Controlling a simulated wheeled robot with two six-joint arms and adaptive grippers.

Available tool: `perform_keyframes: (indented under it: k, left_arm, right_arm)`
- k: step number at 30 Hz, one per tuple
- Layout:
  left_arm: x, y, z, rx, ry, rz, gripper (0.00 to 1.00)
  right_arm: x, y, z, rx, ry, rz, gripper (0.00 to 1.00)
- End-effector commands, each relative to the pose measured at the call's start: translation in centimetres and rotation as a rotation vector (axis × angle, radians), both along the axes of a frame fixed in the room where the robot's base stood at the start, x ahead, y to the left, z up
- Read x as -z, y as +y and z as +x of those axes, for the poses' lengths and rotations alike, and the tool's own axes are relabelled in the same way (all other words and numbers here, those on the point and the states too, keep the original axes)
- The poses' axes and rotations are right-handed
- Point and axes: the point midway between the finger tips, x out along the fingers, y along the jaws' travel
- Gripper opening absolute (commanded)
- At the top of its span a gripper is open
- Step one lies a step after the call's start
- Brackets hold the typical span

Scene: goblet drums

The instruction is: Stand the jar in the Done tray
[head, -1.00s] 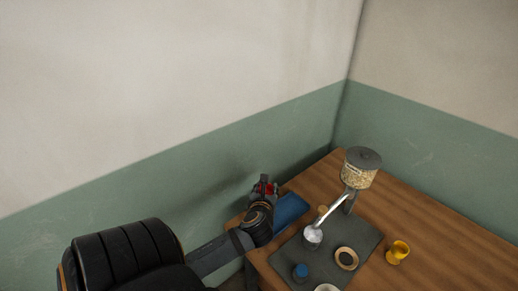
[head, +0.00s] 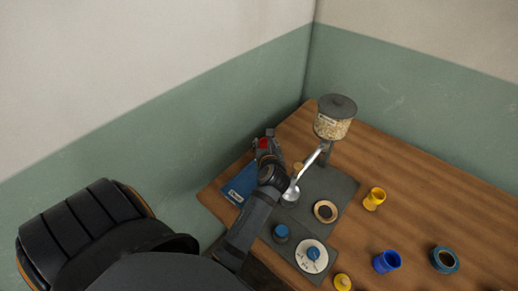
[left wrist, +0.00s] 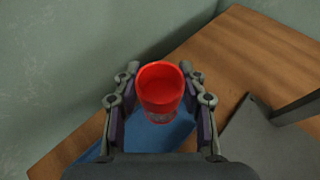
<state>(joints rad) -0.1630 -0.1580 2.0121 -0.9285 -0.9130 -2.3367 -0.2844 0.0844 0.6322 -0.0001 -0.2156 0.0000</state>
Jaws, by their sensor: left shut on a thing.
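A red open-topped jar (left wrist: 160,88) is between the fingers of my left gripper (left wrist: 158,80), which is shut on it. In the head view only a small red part of it (head: 264,143) shows, at my left gripper (head: 265,150). The blue tray (head: 238,186) with a white label lies at the table's left corner, partly behind my left arm. I cannot read the label. In the left wrist view the blue tray (left wrist: 172,136) shows beneath and beyond the jar. The jar seems to be above the tray; the gap is unclear. My right gripper is not in view.
A grain hopper (head: 334,118) stands right of my gripper, with a metal cup (head: 291,194) and a tape ring (head: 325,211) on the dark mat (head: 342,187). Walls rise close behind.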

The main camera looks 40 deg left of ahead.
Motion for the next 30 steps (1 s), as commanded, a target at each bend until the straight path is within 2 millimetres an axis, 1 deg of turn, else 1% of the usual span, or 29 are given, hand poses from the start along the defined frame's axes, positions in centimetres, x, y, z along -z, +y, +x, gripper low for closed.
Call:
perform_keyframes:
  k: [1, 3, 5, 9, 13, 16, 27, 28, 30]
  left_arm:
    - [1.3, 0.0, 0.0, 0.001, 0.003, 0.003, 0.08]
    - [2.4, 0.0, 0.0, 0.001, 0.001, 0.001, 0.08]
    - [2.9, 0.0, 0.0, 0.0, 0.0, 0.001, 0.08]
    - [3.3, 0.0, 0.0, 0.0, -0.002, 0.002, 0.08]
    - [5.5, 0.0, 0.0, 0.001, 0.001, 0.001, 0.08]
    - [6.7, 0.0, 0.0, 0.0, 0.0, 0.001, 0.08]
    - [7.1, 0.0, 0.0, 0.0, -0.002, 0.001, 0.08]
    - [7.1, 0.0, 0.0, 0.0, -0.001, 0.0, 0.43]
    - [7.1, 0.0, 0.0, 0.0, -0.002, 0.001, 0.52]
  right_arm:
    - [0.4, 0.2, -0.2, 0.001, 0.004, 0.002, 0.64]
    - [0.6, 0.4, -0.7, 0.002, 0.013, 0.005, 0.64]
    - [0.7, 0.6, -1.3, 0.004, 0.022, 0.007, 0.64]
    - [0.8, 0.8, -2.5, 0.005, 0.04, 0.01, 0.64]
    - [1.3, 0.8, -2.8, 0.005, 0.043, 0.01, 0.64]
    - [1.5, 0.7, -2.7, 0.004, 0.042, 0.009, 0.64]
    - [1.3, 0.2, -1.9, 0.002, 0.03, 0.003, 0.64]
    - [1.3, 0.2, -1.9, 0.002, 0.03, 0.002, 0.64]
    - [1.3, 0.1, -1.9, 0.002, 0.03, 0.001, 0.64]
